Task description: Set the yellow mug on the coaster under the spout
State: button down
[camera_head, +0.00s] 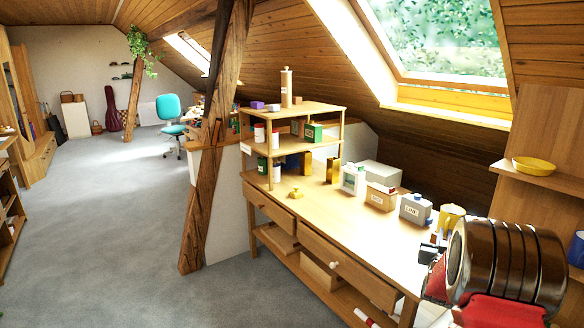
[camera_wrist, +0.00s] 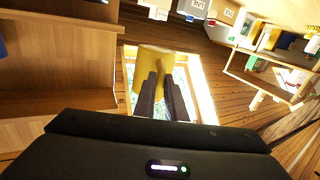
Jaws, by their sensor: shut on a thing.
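The yellow mug (camera_head: 453,215) is at the right of the head view, above the near end of the workbench (camera_head: 375,228). My gripper (camera_head: 434,246) is beside it, partly hidden by my arm. In the wrist view my gripper (camera_wrist: 162,78) has its two dark fingers close together at the yellow mug (camera_wrist: 146,66), shut on it. The fingers cover part of the mug. I cannot make out the coaster or the spout in either view.
Labelled boxes, including a grey one (camera_head: 415,209), line the back of the bench. A shelf rack (camera_head: 335,110) with jars stands at its far end. A timber post (camera_head: 205,190) rises left of the bench. A yellow bowl (camera_head: 534,165) sits on the right shelf.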

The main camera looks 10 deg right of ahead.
jog(key=a+f+n+t+y, duration=0.1)
jog(key=a+f+n+y, duration=0.1)
jog(key=a, duration=1.3)
jog(key=w+a+f+n+t+y, duration=0.1)
jog(key=a+f+n+y, duration=0.2)
jog(key=a, duration=1.3)
jog(key=a+f+n+t+y, duration=0.2)
jog(key=a+y, duration=0.4)
jog(key=a, duration=1)
jog(key=shift+w+f+n+y, duration=0.3)
jog(key=shift+w+f+n, duration=0.15)
jog(key=shift+f, duration=0.5)
jog(key=shift+s, duration=0.1)
jog(key=shift+s+r, duration=0.4)
jog(key=shift+s, duration=0.4)
jog(key=shift+s+r, duration=0.45)
jog(key=shift+s, duration=0.4)
jog(key=shift+s+r, duration=0.4)
jog(key=shift+s, duration=0.4)
jog(key=shift+r, duration=0.15)
